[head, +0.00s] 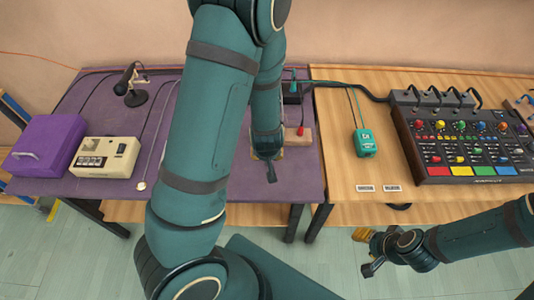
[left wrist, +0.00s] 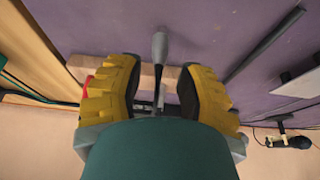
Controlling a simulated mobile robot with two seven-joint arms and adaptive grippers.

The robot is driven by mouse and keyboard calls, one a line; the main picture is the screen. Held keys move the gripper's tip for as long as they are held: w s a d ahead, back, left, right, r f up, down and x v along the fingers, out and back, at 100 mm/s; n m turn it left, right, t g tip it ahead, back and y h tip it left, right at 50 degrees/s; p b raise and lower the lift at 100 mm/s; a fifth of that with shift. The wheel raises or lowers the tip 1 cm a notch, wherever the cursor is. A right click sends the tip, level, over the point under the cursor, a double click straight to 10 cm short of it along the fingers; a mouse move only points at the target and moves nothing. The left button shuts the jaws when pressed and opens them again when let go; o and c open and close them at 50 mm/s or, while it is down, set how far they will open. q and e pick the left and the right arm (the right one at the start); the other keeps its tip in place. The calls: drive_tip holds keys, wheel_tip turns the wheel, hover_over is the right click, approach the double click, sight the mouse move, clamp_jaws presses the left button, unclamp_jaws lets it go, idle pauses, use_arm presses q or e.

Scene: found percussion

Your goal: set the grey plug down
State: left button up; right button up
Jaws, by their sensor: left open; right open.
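The grey plug (left wrist: 160,46) shows in the left wrist view at the top middle, at the edge of a pale wooden block (left wrist: 148,76). Its lower end runs down toward the gap between my left fingers. My left gripper (left wrist: 157,95) is open, with one yellow finger on each side of the gap over the block. I cannot tell whether the plug touches the block or a finger. In the head view my left gripper (head: 266,154) is partly hidden by my own arm, and the plug cannot be made out. My right gripper (head: 361,235) is open and empty, off the table's front edge.
A red plug (head: 300,131) is by the wooden block (head: 303,140). A teal box (head: 364,143) and a colourful mixer (head: 465,145) stand on the wooden table. A purple case (head: 45,145), a beige device (head: 106,157) and a microphone (head: 130,85) stand on the purple table.

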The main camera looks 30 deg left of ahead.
use_arm(q)
drive_tip(key=p+v, duration=0.3)
drive_tip(key=v, duration=0.3)
drive_tip(key=d+f, duration=0.1)
drive_tip(key=f, duration=0.1)
drive_tip(key=s+d+f+m+h, duration=0.1)
drive_tip(key=d+f, duration=0.1)
drive_tip(key=s+d+f+m+g+h, duration=0.1)
drive_tip(key=d, duration=0.1)
drive_tip(key=shift+s+d+f+b, duration=0.15)
drive_tip(key=shift+s+f+b, duration=0.15)
drive_tip(key=shift+f, duration=0.1)
drive_tip(key=s+d+f+m+h, duration=0.2)
drive_tip(key=d+f+h, duration=0.1)
drive_tip(key=d, duration=0.6)
drive_tip(key=shift+d+g+h, duration=0.2)
drive_tip(key=shift+g+h, duration=0.1)
drive_tip(key=shift+h, duration=0.3)
drive_tip(key=shift+s+f, duration=0.1)
drive_tip(key=shift+f, duration=0.05)
